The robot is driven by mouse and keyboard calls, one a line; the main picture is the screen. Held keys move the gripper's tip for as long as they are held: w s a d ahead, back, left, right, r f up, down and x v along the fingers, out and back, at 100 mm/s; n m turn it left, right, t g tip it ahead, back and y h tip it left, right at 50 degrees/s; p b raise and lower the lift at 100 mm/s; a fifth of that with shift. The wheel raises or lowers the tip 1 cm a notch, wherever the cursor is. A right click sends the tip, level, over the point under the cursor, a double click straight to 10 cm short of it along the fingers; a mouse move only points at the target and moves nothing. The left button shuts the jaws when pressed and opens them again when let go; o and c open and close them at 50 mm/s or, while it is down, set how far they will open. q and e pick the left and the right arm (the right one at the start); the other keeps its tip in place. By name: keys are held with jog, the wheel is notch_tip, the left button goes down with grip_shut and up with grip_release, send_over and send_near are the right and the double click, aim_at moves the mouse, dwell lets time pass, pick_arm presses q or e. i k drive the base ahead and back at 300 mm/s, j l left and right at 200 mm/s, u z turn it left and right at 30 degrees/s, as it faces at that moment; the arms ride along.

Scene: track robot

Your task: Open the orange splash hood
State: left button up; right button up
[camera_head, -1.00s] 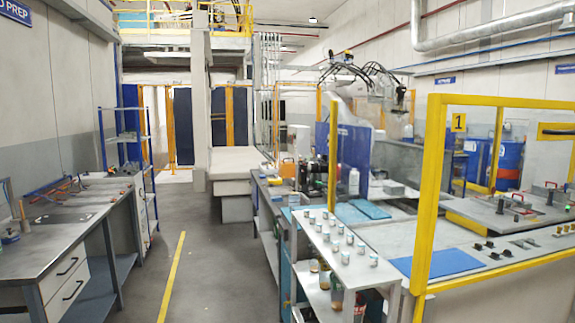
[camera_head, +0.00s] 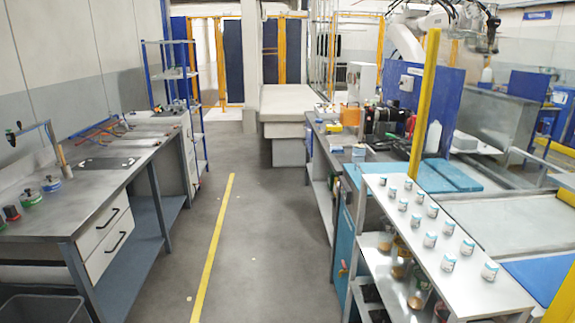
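A small orange object (camera_head: 350,115) stands on the right-hand workbench, below and in front of a white upright machine (camera_head: 361,82). It is the only orange thing on that bench and may be the splash hood. It is too small and far off to tell whether it is open or shut. Neither of my grippers shows in the view.
A grey floor aisle with a yellow line (camera_head: 214,250) runs ahead, clear. A workbench with drawers (camera_head: 100,192) stands left, a bin (camera_head: 45,308) below it. A white shelf with several small cans (camera_head: 447,262) and a yellow post (camera_head: 424,105) stand right. A blue rack (camera_head: 168,75) stands further back.

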aim_at(350, 116)
jog(key=i, duration=2.6)
